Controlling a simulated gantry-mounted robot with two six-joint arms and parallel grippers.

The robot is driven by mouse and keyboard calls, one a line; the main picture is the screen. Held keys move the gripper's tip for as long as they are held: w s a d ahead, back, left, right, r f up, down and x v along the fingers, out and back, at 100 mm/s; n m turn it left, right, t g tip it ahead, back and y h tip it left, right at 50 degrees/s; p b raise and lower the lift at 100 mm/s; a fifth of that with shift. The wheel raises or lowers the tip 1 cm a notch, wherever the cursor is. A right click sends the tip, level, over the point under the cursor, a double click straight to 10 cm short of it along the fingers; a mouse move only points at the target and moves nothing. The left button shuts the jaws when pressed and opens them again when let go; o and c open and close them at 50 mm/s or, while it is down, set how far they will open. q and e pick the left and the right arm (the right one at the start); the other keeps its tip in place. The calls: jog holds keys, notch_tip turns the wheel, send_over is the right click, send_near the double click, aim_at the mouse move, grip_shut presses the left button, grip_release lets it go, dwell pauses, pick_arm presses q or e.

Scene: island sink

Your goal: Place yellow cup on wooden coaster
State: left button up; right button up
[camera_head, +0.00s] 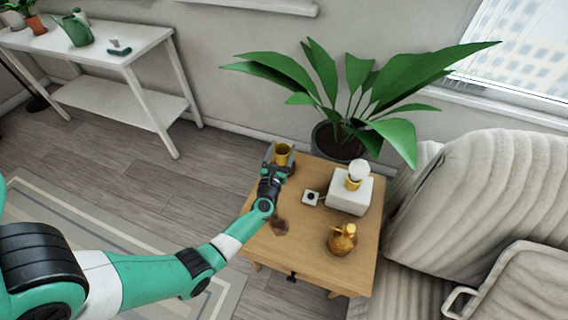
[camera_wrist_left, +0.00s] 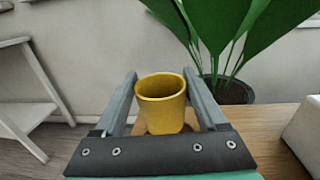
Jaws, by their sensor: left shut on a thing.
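The yellow cup (camera_head: 283,153) is upright at the far left corner of the wooden side table. It also shows in the left wrist view (camera_wrist_left: 161,104), between the two grey fingers with its open top up. My left gripper (camera_head: 280,157) is shut on the cup from its near side. Whether the cup's base touches the table is hidden. A dark brown, irregular flat patch (camera_head: 280,226) lies on the left part of the table, nearer than the cup; it may be the wooden coaster, partly beside my forearm. My right gripper is not in view.
A potted plant (camera_head: 340,140) stands behind, and a sofa (camera_head: 480,200) is at the right.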

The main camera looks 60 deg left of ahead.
aim_at(285, 152)
pick_arm(q)
jog(key=shift+w+a+f, duration=0.1)
jog(key=shift+w+f, duration=0.05)
jog(key=shift+w, duration=0.05)
jog(key=f+b, duration=0.3)
jog(key=f, duration=0.1)
jog(key=shift+w+a+b, duration=0.2)
jog(key=shift+w+b, duration=0.1)
jog(key=shift+w, duration=0.05)
jog(key=shift+s+r, duration=0.1)
jog(key=o, duration=1.4)
jog(key=shift+r, duration=0.1)
jog(key=p+v, duration=0.4)
jog(key=v, duration=0.7)
jog(key=shift+s+d, duration=0.1)
jog(key=shift+d, duration=0.05)
jog(key=shift+s+d, duration=0.25)
jog(key=shift+s, duration=0.05)
